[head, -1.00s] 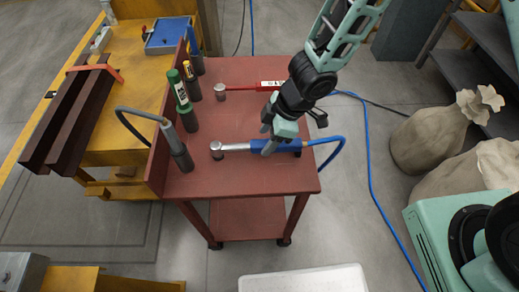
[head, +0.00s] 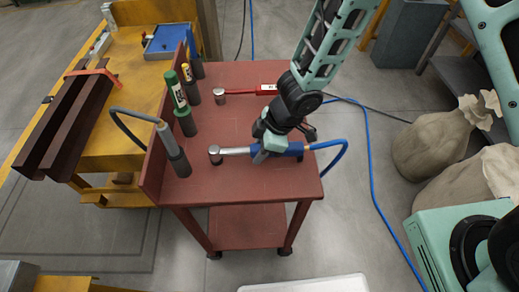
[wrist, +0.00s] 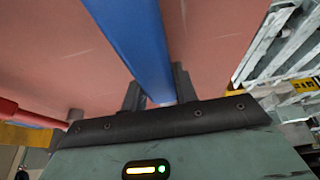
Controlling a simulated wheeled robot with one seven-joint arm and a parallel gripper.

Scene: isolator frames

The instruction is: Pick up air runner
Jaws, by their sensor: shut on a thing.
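The air runner is a ratchet-like tool with a round silver head, a silver neck (head: 236,151) and a blue handle (head: 288,148). A blue hose leaves its right end. It lies across the front of the red cart top (head: 240,185). My gripper (head: 262,155) is over the handle from above and behind, its fingers around it. In the wrist view the blue handle (wrist: 133,40) passes between the two fingers of my gripper (wrist: 158,85), which are closed on it. Whether the tool is clear of the cart top I cannot tell.
A red-handled tool (head: 245,90) lies farther back on the cart. Dark holders with a green bottle (head: 176,90) and a grey torch-like tool (head: 168,138) stand along the left edge. The blue hose (head: 370,160) runs to the floor at right, near sacks (head: 435,145).

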